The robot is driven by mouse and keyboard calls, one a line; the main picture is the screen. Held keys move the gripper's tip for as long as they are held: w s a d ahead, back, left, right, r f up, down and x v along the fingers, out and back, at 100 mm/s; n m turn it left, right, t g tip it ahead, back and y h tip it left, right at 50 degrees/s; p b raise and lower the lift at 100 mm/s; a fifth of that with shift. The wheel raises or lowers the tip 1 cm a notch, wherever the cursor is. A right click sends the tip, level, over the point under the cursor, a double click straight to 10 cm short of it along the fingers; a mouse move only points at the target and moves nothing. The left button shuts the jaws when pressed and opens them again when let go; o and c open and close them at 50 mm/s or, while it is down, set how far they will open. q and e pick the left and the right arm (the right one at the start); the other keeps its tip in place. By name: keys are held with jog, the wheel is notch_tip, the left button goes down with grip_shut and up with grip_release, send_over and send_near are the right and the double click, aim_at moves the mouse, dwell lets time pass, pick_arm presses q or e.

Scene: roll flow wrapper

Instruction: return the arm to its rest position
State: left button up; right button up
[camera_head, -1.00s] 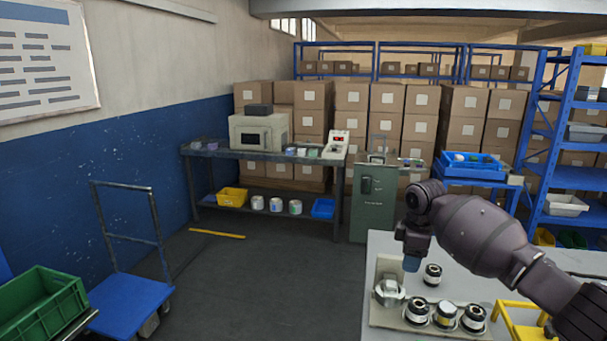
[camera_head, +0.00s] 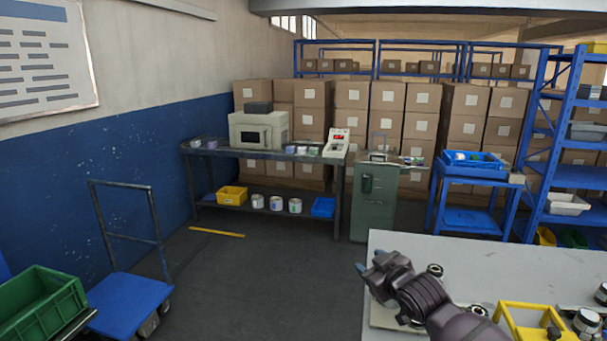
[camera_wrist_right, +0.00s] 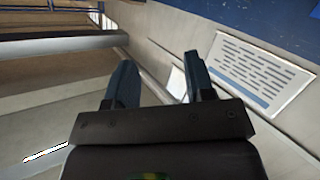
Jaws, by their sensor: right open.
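My right gripper (camera_head: 362,267) is at the left edge of the light grey table (camera_head: 440,250) in the head view, its arm coming in from the bottom right. In the right wrist view the two fingers of my right gripper (camera_wrist_right: 160,82) stand apart with nothing between them, with the wall and ceiling behind. My right arm hides much of the plate and the round black-and-white rolls (camera_head: 434,270) on the table. My left gripper is not in view.
A yellow tray (camera_head: 525,318) stands on the table, right of my arm. A green cabinet (camera_head: 374,205) and a dark bench (camera_head: 265,155) stand beyond. A blue cart (camera_head: 130,300) and green crate (camera_head: 40,302) are at left.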

jog(key=s+d+f+m+h, duration=0.2)
jog(key=s+d+f, duration=0.2)
jog(key=s+f, duration=0.4)
jog(key=s+d+f+m+g+h, duration=0.1)
jog(key=s+d+f+m, duration=0.2)
jog(key=s+f, duration=0.5)
jog(key=s+d+f+m+g+h, duration=0.1)
jog(key=s+d+f, duration=0.4)
jog(key=s, duration=1.4)
notch_tip(320, 180, down, 4)
jog(key=shift+s+r+m+h, duration=0.25)
jog(key=shift+s+m+h, duration=0.15)
jog(key=shift+m+h, duration=0.4)
